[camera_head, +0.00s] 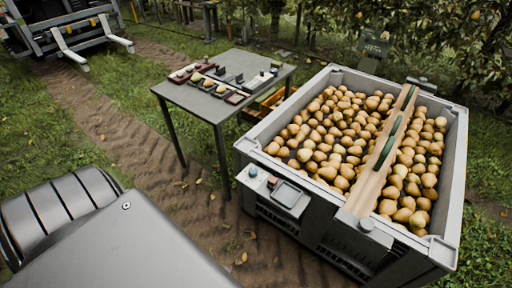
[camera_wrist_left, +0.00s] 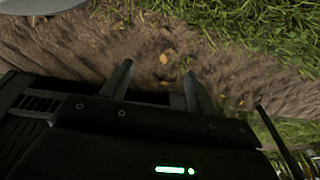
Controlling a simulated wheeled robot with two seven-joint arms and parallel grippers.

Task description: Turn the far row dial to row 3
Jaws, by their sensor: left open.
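A dark box with a small lit face (camera_head: 376,46) stands behind the pear bin, and a small dark fitting (camera_head: 421,84) sits at the bin's far rim. Either may carry the far row dial; they are too small to tell, and no row marking is readable. My left gripper (camera_wrist_left: 158,70) is open and empty over bare soil in the left wrist view, away from any dial. My right gripper is not in view.
The grey bin (camera_head: 455,190) is full of pears, with a wooden plank (camera_head: 368,190) across it. A small panel (camera_head: 286,193) is on its near corner. A table (camera_head: 212,108) with several small items stands left of it.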

